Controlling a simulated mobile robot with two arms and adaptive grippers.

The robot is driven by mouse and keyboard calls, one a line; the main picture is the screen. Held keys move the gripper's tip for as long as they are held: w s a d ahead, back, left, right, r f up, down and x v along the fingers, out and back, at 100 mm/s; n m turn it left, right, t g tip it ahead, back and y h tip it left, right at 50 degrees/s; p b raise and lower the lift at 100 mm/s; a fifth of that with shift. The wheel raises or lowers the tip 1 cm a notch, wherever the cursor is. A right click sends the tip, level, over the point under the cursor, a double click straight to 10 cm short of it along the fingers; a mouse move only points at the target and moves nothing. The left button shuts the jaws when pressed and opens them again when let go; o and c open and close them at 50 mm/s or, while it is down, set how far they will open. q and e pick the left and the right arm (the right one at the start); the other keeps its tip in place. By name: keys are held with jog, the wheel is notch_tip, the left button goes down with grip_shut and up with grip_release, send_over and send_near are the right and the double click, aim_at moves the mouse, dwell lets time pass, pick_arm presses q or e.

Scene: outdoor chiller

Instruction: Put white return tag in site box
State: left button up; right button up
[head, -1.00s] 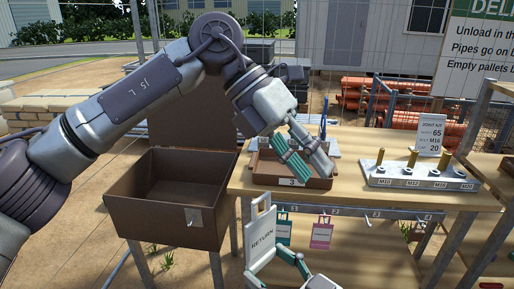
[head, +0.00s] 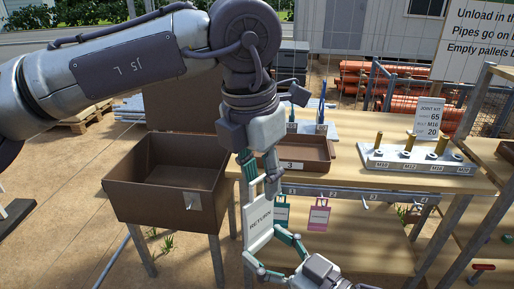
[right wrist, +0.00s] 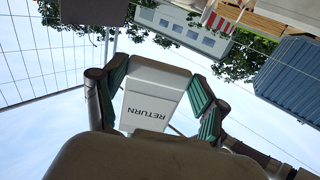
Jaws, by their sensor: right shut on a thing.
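The white return tag (head: 259,228), marked RETURN, stands upright in front of the table edge. My right gripper (head: 274,247) is shut on its lower part; the right wrist view shows the tag (right wrist: 155,95) between its green-padded fingers (right wrist: 158,100). My left gripper (head: 261,178) points down at the tag's top end, its fingers apart. Whether they touch the tag's handle is hard to see. The site box (head: 160,213) is the brown open box left of the table, its lid up behind it and a latch on its front. Its visible inside is empty.
A brown tray (head: 318,170) marked 3 sits on the table, right of my left gripper. A pink tag (head: 319,216) and a green tag (head: 281,213) hang on the numbered rail. A metal block with pegs (head: 416,160) stands further right.

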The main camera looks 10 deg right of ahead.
aim_at(263, 195)
pick_arm(q)
jog(key=shift+w+d+f, duration=0.1)
jog(key=shift+d+f, duration=0.05)
jog(key=shift+f, duration=0.8)
jog(key=shift+w+d+f, duration=0.1)
jog(key=shift+f, duration=0.8)
jog(key=shift+s, duration=0.1)
grip_shut()
pick_arm(e)
jog(key=o, duration=1.9)
